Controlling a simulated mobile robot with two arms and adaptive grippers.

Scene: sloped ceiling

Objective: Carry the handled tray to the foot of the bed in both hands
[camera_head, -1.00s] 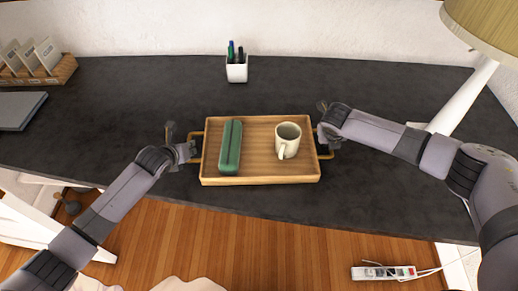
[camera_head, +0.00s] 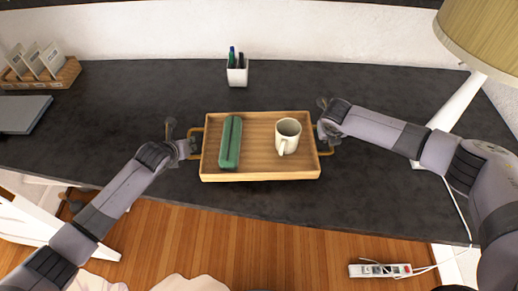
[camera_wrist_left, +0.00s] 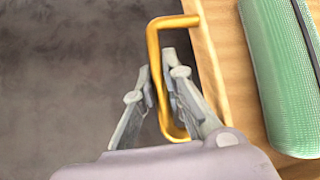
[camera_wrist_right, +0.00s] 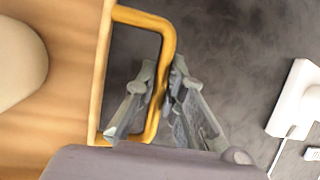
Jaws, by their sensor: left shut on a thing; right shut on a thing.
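The wooden handled tray (camera_head: 258,174) is at the dark desk, level, with a brass handle at each end. Whether its base touches the desk is hard to tell. A green case (camera_head: 230,142) lies on its left part and a cream mug (camera_head: 287,136) stands upright on its right part. My left gripper (camera_head: 192,147) is shut on the left handle, which shows between its fingers in the left wrist view (camera_wrist_left: 163,85). My right gripper (camera_head: 322,134) is shut on the right handle, seen between its fingers in the right wrist view (camera_wrist_right: 163,85).
A white pen cup (camera_head: 237,73) stands behind the tray. A letter holder (camera_head: 42,77) and a grey laptop-like slab (camera_head: 24,113) are at the left. A lamp (camera_head: 465,103) stands at the right. A power strip (camera_head: 380,270) lies on the wooden floor. No bed is clearly identifiable.

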